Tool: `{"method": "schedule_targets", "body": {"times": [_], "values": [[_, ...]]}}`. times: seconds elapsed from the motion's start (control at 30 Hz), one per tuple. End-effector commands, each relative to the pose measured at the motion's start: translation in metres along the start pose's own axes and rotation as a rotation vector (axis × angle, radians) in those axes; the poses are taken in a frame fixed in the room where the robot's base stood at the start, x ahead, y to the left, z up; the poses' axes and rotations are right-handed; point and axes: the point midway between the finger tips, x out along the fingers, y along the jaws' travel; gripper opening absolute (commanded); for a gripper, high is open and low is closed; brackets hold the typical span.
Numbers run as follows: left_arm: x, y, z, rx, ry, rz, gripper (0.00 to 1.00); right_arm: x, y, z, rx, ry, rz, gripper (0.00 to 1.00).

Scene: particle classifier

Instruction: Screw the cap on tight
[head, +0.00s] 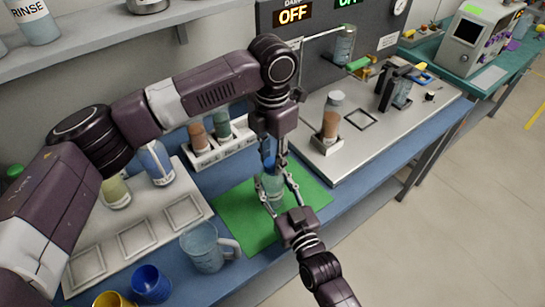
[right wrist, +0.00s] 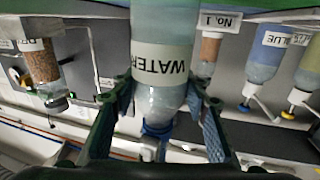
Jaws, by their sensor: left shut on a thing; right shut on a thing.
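A clear bottle labelled WATER (right wrist: 165,25) stands on the green mat (head: 230,215); it also shows in the head view (head: 271,187). My right gripper (head: 277,197) is shut on the bottle from the front, with a finger on each side. In the right wrist view, which is upside down, my right fingers (right wrist: 160,115) flank the bottle's tapering shoulder. The blue cap (right wrist: 157,131) is at the bottle's neck. My left gripper (head: 271,155) points down from above and is shut on the blue cap. Its fingers partly hide the cap, so the thread contact cannot be judged.
A handled beaker (head: 203,248) stands left of the mat, with blue (head: 151,284) and yellow (head: 113,300) cups near the front edge. A white rack (head: 225,150) with bottles is behind. A metal plate (head: 360,153) with equipment is to the right.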

Motion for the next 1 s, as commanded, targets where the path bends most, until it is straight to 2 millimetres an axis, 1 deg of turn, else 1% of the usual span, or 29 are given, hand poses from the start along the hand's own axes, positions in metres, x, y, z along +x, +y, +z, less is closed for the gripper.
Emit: {"method": "schedule_targets", "body": {"times": [0.23,0.27,0.4,0.63,0.73,0.87,1.0], "values": [[-0.001,0.0,0.0,-0.001,0.0,0.001,0.21,0.0,0.001,0.001,0.0,-0.001,0.001,0.0],[-0.001,0.0,0.0,-0.001,0.0,0.001,0.32,0.0,0.001,0.001,0.0,-0.001,0.001,0.0],[0.0,0.0,0.0,-0.002,0.0,0.001,0.46,0.0,0.001,0.001,0.0,-0.001,0.001,0.0],[0.0,0.0,0.0,-0.002,0.0,0.001,0.46,0.0,0.001,0.001,-0.001,-0.001,0.001,0.0],[-0.003,0.0,0.0,-0.003,-0.001,0.001,0.46,0.0,0.001,0.001,-0.001,-0.001,0.001,0.0],[-0.017,0.0,0.001,-0.002,-0.004,0.002,0.46,0.0,0.001,0.001,-0.001,-0.001,0.001,0.0],[-0.036,0.0,0.001,-0.002,-0.003,0.001,0.46,0.0,0.0,0.001,-0.001,-0.001,0.0,0.0]]}}
